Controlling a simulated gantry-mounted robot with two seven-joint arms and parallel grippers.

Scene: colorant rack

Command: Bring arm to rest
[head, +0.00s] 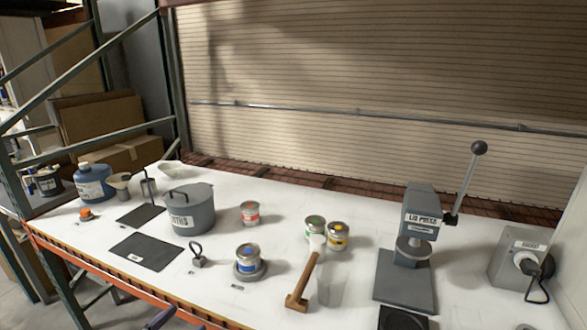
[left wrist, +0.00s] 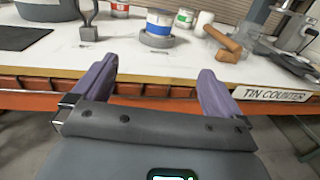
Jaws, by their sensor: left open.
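My left gripper (left wrist: 157,70) shows in the left wrist view with its two purple fingers spread apart and nothing between them. It is in front of the counter's orange front edge, short of the tins. In the head view only a small purple part of it (head: 160,319) shows at the bottom edge. The rest of the left arm is out of the picture. My right gripper is in neither view.
The white counter (head: 100,225) holds a grey pot (head: 190,210), a blue-labelled tin (head: 248,257) on a round base, red (head: 250,213), green (head: 315,228) and yellow (head: 338,235) tins, a mallet (head: 302,285), a clear beaker (head: 331,287) and a lid press (head: 420,225).

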